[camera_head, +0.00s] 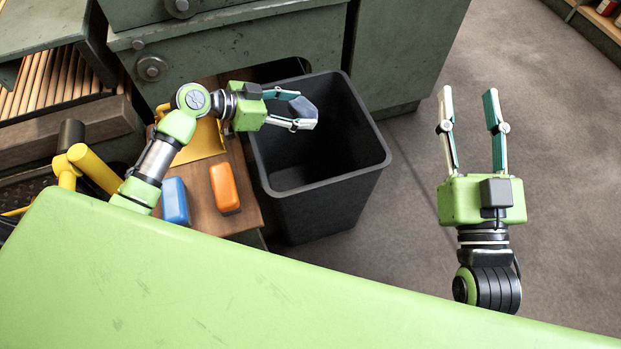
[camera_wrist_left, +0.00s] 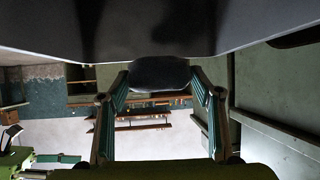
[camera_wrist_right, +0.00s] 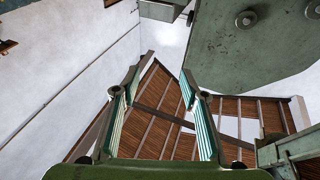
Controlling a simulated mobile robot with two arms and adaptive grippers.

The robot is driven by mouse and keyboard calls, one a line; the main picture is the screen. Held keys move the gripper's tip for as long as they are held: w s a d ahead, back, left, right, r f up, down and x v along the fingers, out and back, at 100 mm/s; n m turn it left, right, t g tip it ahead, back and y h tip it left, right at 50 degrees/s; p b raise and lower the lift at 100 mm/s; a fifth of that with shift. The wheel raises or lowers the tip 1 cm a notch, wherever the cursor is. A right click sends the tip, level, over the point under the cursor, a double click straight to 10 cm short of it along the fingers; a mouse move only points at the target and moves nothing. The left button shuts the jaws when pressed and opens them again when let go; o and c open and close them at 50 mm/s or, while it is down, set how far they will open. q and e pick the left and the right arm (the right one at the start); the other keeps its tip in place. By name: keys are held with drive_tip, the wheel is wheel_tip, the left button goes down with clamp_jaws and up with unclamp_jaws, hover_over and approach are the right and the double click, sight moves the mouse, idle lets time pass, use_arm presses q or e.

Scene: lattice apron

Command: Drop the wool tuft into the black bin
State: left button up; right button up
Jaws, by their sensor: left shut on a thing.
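The black bin (camera_head: 322,212) stands open on the floor in the middle of the head view; its visible inside looks empty. My left gripper (camera_head: 304,109) is over the bin's opening, shut on the wool tuft (camera_head: 303,106), a small dark grey lump between its fingertips. In the left wrist view the tuft (camera_wrist_left: 160,73) shows as a dark shape between the fingers, with the bin's dark wall across the top. My right gripper (camera_head: 468,93) is open and empty, above the floor to the right of the bin. The right wrist view shows its fingers (camera_wrist_right: 160,75) apart.
A wooden surface left of the bin holds an orange block (camera_head: 224,187), a blue block (camera_head: 175,201) and a yellow holder (camera_head: 203,140). Green machine cabinets (camera_head: 235,50) stand behind the bin. The grey floor (camera_head: 560,150) at right is clear.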

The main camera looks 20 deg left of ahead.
use_arm(q)
wheel_tip(320, 180, down, 3)
drive_tip(key=shift+b, duration=1.05)
drive_tip(key=shift+f, duration=0.1)
use_arm(e)
drive_tip(key=s+r+t+y, duration=0.2)
drive_tip(key=s+r+t, duration=0.4)
drive_tip(key=r, duration=0.3)
drive_tip(key=shift+s+d+r, duration=0.25)
drive_tip(key=shift+s+r, duration=0.05)
drive_tip(key=shift+r, duration=0.1)
use_arm(q)
drive_tip(key=o, duration=0.9)
drive_tip(key=v, duration=1.2)
